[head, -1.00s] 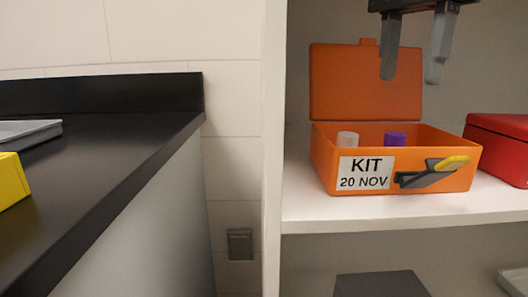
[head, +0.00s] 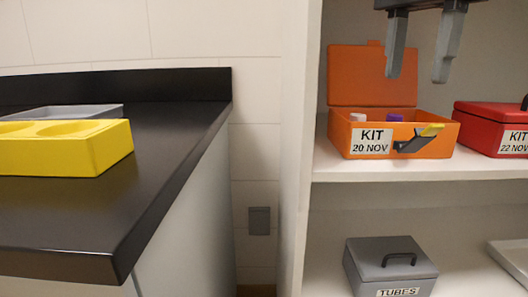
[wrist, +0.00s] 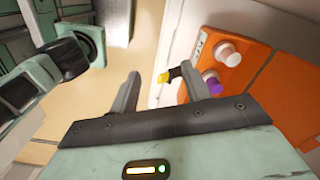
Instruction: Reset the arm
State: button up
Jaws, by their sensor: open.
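My gripper (head: 425,52) hangs at the top right of the head view, its two fingers apart and nothing between them. It shows in front of and above the orange kit box (head: 432,145). In the wrist view the gripper (wrist: 165,88) is also open and empty, with the orange box (wrist: 285,95) at the right. The box stands open on the upper shelf, lid raised, labelled KIT 20 NOV. A white cap and a purple cap (head: 395,117) show inside it. My arm beyond the gripper is out of the head view.
A red kit box (head: 490,124) stands right of the orange one. A grey TUBES box (head: 390,268) and a pale tray (head: 510,262) are on the lower shelf. The black counter (head: 185,130) at left holds a yellow block (head: 70,160) and a grey tray (head: 75,112).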

jog(key=s+a+f+n, duration=0.1)
jog(key=a+f+n, duration=0.2)
jog(key=f+n, duration=0.35)
jog(key=s+a+f+n, duration=0.2)
jog(key=a+f+n, duration=0.1)
jog(key=f, duration=0.7)
jog(key=s+d+f+n, duration=0.1)
jog(key=s+f+n, duration=0.4)
jog(key=f, duration=0.3)
jog(key=s+d+f+n, duration=0.1)
jog(key=s+f+n, duration=0.45)
jog(key=f, duration=0.25)
notch_tip(320, 180, up, 32)
jog(key=p, duration=3.3)
jog(key=shift+n+y, duration=0.3)
jog(key=shift+n, duration=0.1)
jog(key=shift+w+d, duration=0.1)
